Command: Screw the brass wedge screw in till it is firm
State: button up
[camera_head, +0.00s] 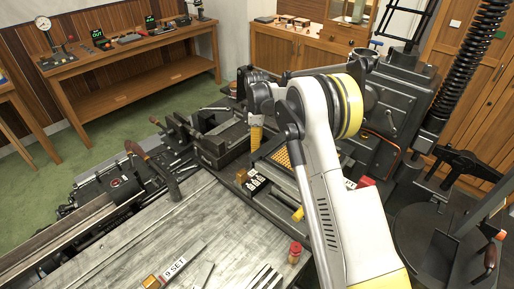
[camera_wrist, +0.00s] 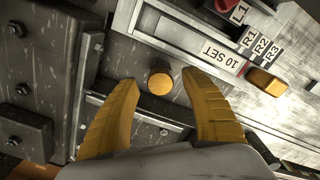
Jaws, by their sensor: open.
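The round brass screw head (camera_wrist: 160,84) shows in the wrist view, set in a dark metal block, with a dark recess around its upper edge. My gripper (camera_wrist: 160,77) has its two yellow fingers spread, one on each side of the screw head. I see a gap between each fingertip and the brass, and the gripper holds nothing. How far the tips are above the screw cannot be told. In the head view a yellow finger of my gripper (camera_head: 256,132) points down over the dark machine; the screw there is hidden.
A dark bolted plate (camera_wrist: 22,90) stands at the left. In the head view, a red knob (camera_head: 294,252) stands on the grey bench (camera_head: 225,235), which has free room.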

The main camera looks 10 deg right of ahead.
jog(key=shift+f, duration=0.75)
jog(key=c, duration=1.2)
jog(key=shift+m, duration=0.3)
